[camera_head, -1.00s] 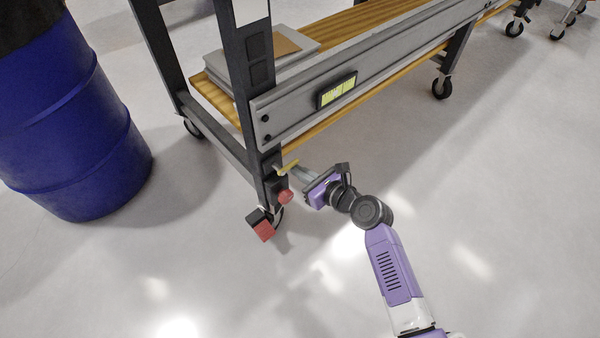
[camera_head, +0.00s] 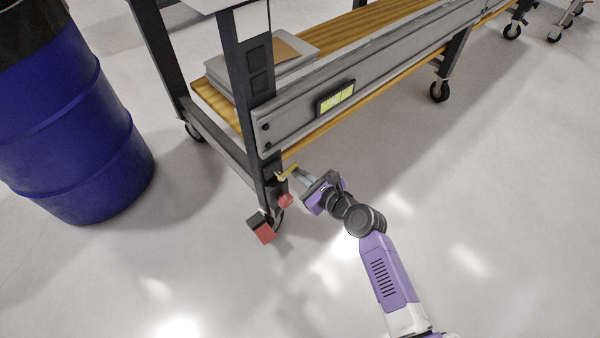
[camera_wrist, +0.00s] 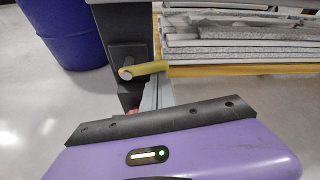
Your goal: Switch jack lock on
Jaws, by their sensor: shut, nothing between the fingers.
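A small yellow lever (camera_head: 289,171) sits on the lower part of the workbench's dark front leg. In the wrist view the same lever (camera_wrist: 145,69) runs nearly level from a round pale end at its left. I take it for the jack lock. My gripper (camera_head: 301,174) is shut and empty, with its fingertips close to the lever's right side. Whether they touch it I cannot tell. In the wrist view the purple gripper body fills the bottom and the fingers are mostly hidden. A red knob (camera_head: 285,201) is below the lever.
A red block (camera_head: 262,231) sits at the foot of the leg, near the floor. The bench's grey side rail (camera_head: 300,118) and wooden shelf (camera_head: 215,100) are above my gripper. A blue drum (camera_head: 75,140) stands at left. Open floor lies in front and right.

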